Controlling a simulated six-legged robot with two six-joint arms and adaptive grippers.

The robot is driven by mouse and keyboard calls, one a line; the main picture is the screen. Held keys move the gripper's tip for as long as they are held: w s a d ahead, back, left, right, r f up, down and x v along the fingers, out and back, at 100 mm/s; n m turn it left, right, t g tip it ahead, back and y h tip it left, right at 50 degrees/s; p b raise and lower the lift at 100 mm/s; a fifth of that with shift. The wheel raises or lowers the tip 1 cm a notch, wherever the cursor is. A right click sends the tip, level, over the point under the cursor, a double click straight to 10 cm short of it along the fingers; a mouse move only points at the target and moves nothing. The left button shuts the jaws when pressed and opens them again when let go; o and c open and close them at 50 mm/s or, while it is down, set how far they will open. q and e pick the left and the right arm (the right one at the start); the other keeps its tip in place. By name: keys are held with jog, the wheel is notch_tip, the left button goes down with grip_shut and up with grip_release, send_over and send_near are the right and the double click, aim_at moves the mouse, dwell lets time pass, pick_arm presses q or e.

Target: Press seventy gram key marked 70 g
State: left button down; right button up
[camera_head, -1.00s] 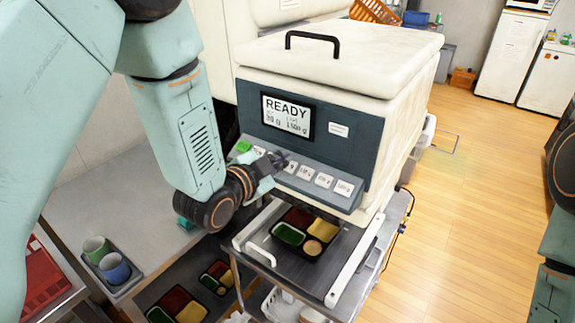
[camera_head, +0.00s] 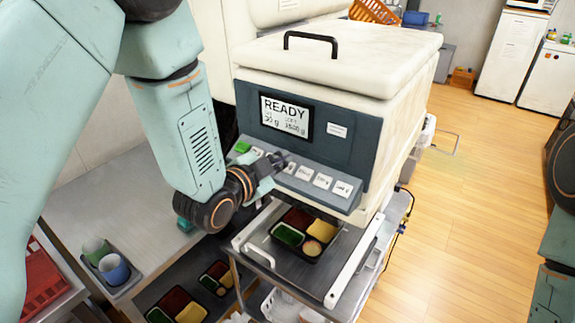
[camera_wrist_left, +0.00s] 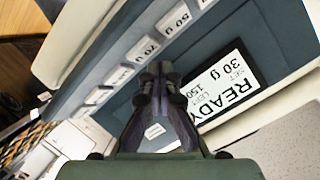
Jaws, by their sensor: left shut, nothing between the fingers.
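The portioning machine has a sloped dark panel with a row of white keys. The 70 g key (camera_wrist_left: 143,48) is readable in the left wrist view, just left of my fingertips; the 50 g key (camera_wrist_left: 175,17) is up and right of it. In the head view my left gripper (camera_head: 284,161) is over the key row, its fingers shut and empty. It covers part of the row there. In the left wrist view the fingertips (camera_wrist_left: 157,70) are close to the panel beside the 70 g key. I cannot tell whether they touch. The display (camera_head: 286,117) reads READY and 30 g.
A bento tray (camera_head: 271,238) with coloured fillings sits on the stand below the keys. Other trays and two cups (camera_head: 114,268) are at the lower left. A green key (camera_head: 242,146) is at the row's left end. Wooden floor lies open to the right.

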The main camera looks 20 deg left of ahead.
pick_arm(q)
jog(key=shift+f, duration=0.15)
jog(key=shift+w+f+b, duration=0.15)
jog(key=shift+f+b, duration=0.1)
jog(key=shift+b, duration=0.1)
jog(key=shift+w+f+b, duration=0.2)
jog(key=shift+f+b, duration=0.15)
jog(key=shift+f, duration=0.05)
dwell(0.7)
dwell(0.3)
jog(key=shift+s+a+r+p, duration=0.1)
jog(key=shift+s+r+p, duration=0.25)
jog(key=shift+r+p, duration=0.4)
jog(key=shift+r, duration=0.1)
